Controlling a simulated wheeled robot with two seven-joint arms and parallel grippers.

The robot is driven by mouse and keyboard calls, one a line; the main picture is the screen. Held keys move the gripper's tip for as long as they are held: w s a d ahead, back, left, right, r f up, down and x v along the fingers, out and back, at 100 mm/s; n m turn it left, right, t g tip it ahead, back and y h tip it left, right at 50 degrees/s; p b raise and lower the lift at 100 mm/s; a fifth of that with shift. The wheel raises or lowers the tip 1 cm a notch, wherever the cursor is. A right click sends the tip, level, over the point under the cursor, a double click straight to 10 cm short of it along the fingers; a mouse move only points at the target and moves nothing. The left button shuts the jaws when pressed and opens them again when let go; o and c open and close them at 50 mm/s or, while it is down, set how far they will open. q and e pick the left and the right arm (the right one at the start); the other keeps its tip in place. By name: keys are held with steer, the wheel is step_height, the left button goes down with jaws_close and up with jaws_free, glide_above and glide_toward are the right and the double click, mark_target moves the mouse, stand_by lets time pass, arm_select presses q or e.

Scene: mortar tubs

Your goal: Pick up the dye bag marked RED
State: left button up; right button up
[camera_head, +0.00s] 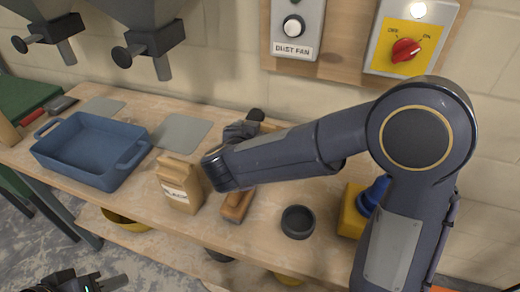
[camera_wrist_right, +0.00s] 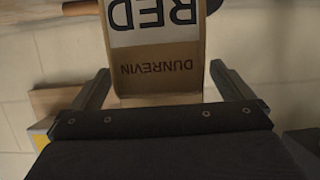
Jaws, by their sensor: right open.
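The tan dye bag marked RED (camera_wrist_right: 155,52) fills the upper middle of the right wrist view, with its print upside down. My right gripper (camera_wrist_right: 160,72) is open, one finger on each side of the bag, with gaps visible between fingers and bag. In the head view my right forearm crosses the bench, and I cannot make out the RED bag there. Another tan bag, marked BLACK (camera_head: 178,193), stands upright left of the forearm's end. My left gripper (camera_head: 100,281) is low at the left edge, away from the bench; its opening is unclear.
A blue tray (camera_head: 82,150) sits at the bench's left. A wooden block-like tool (camera_head: 237,204) and a dark round pot (camera_head: 298,222) stand near the front edge. A yellow object (camera_head: 350,212) is at the right. The wall with a red switch (camera_head: 405,50) rises behind.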

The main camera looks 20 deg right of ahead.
steer(key=shift+r, duration=0.1)
steer(key=c, duration=2.1)
